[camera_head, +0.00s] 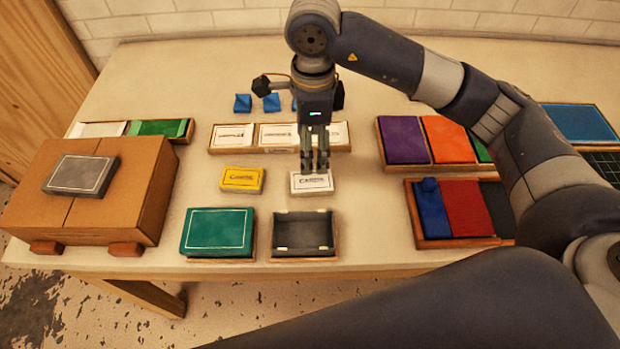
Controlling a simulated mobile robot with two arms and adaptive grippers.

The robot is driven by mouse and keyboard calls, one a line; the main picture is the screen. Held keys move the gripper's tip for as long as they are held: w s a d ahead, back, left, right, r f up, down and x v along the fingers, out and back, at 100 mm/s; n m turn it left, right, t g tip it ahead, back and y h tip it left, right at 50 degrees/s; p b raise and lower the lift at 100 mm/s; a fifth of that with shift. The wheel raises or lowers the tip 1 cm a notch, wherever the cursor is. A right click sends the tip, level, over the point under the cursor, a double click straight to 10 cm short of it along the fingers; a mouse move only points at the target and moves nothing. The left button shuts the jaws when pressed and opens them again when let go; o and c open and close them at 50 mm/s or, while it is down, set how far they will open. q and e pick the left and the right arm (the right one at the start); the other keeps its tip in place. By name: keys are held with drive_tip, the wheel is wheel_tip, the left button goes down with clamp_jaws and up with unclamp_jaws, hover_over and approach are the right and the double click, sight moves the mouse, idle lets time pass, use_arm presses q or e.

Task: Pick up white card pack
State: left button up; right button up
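The white card pack (311,184) lies flat on the table near the middle, with dark lettering on its top. My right gripper (314,168) points straight down at it, with the fingertips at its back edge. The two fingers look close together. I cannot tell whether they touch or grip the pack, and they hide part of its back edge. The pack appears to rest on the table. My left gripper is not in view.
A yellow card pack (242,180) lies left of the white one. An open dark tray (303,234) and a green box (217,232) are in front. Behind is a wooden tray (223,151) of white packs. Colored panels (447,139) lie right, a brown box (88,200) left.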

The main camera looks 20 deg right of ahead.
drive_tip(key=p, duration=0.1)
hover_over(311, 180)
wheel_tip(311, 180, down, 5)
drive_tip(key=shift+d+f, duration=0.1)
drive_tip(key=shift+d, duration=0.05)
wheel_tip(311, 180, down, 4)
drive_tip(key=shift+s+f+p, duration=0.1)
drive_tip(key=shift+p, duration=1.05)
drive_tip(key=shift+f, duration=0.55)
drive_tip(key=c, duration=1.2)
